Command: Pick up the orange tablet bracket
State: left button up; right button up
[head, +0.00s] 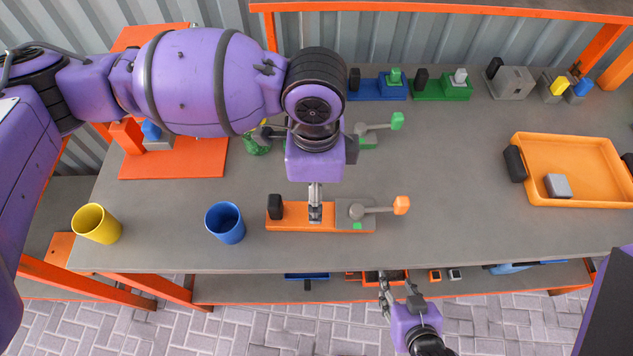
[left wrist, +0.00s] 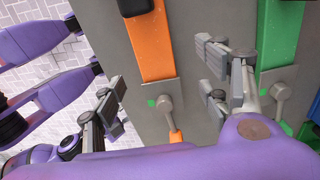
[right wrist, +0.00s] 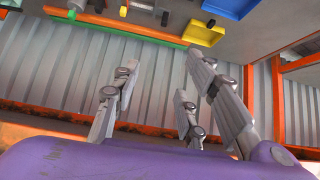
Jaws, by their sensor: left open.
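The orange tablet bracket (head: 290,214) lies flat near the front middle of the grey table. It is a long orange base with a black block at its left end and a grey block with an orange-tipped lever at its right. My left gripper (head: 315,208) points down over its middle. In the left wrist view the bracket (left wrist: 152,45) shows between the two spread fingers of this gripper (left wrist: 163,82); contact cannot be told. My right gripper (head: 396,285) is open and empty in front of the table's front edge; its fingers (right wrist: 160,88) stand apart in its wrist view.
A blue cup (head: 225,222) and a yellow cup (head: 96,224) stand to the left. A green lever piece (head: 365,142) lies behind the bracket, partly hidden by my left arm. An orange tray (head: 575,195) is at the right. A lower shelf (head: 240,291) holds small items.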

pick_arm(q)
jog(key=f, duration=0.1)
jog(key=s+f, duration=0.1)
jog(key=shift+s+f, duration=0.3)
jog(key=f, duration=0.4)
jog(key=shift+w+d+f+b, duration=0.1)
jog(key=shift+w+f+b, duration=0.2)
jog(key=shift+f, duration=0.1)
jog(key=shift+c, duration=0.2)
jog(key=c, duration=0.6)
jog(key=shift+r, duration=0.1)
jog(key=c, duration=1)
pick_arm(e)
jog(key=shift+g, duration=0.3)
jog(key=s, duration=0.1)
jog(key=s+f, duration=0.1)
jog(key=s, duration=0.1)
jog(key=s+f, duration=0.1)
jog(key=shift+s+d, duration=0.25)
jog(key=shift+d, duration=0.05)
